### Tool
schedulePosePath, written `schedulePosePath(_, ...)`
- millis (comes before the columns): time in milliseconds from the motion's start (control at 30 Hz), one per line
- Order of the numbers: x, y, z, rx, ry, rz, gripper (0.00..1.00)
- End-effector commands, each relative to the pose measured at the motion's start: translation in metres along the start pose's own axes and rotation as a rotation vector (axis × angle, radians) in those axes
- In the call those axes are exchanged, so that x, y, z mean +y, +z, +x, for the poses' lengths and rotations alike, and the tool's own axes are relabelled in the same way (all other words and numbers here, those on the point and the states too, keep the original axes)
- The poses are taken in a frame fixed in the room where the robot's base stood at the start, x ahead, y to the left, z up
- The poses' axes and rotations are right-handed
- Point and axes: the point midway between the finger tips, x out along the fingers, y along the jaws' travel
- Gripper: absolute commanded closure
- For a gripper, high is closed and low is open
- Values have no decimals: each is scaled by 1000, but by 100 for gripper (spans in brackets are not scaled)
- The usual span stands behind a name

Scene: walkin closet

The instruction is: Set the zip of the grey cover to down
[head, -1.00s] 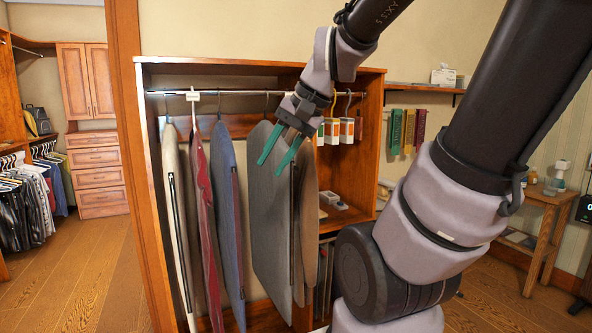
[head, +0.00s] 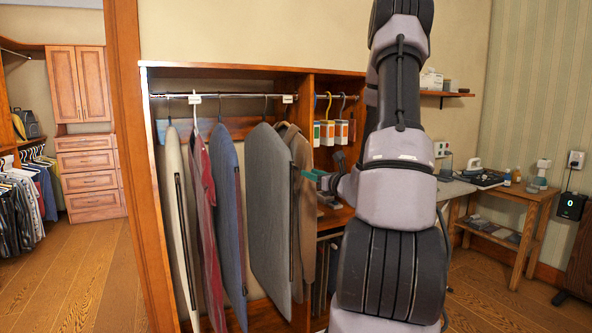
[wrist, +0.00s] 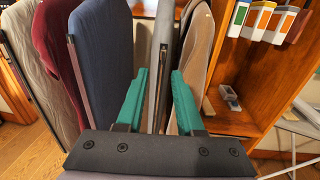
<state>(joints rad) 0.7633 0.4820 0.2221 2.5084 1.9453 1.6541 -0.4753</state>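The grey cover (head: 268,215) hangs from the rail, with a dark zip strip (head: 292,225) down its right-hand edge. In the wrist view the grey cover (wrist: 167,30) shows nearly edge-on, straight ahead between the fingers. My gripper (head: 311,176) is at the upper part of the cover's zip edge, just right of it in the head view. In the wrist view its two green fingers (wrist: 157,98) are apart, one each side of the cover's edge line. Whether they reach around it or stop short, I cannot tell.
A blue cover (head: 227,200), a red garment (head: 203,200) and a cream cover (head: 176,190) hang to the left. A brown coat (head: 303,155) hangs close behind on the right. Shelves and the wardrobe's wooden divider (wrist: 262,75) stand right of the gripper.

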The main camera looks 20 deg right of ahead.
Motion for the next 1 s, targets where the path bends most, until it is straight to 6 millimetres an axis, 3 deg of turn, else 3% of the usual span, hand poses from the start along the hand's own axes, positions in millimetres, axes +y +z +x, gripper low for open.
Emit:
schedulePosePath(167,-6,-3,12,-1,-21,9,64)
schedulePosePath(633,-6,-2,93,-1,-18,8,64)
schedulePosePath(1000,-7,-2,108,0,-18,9,64)
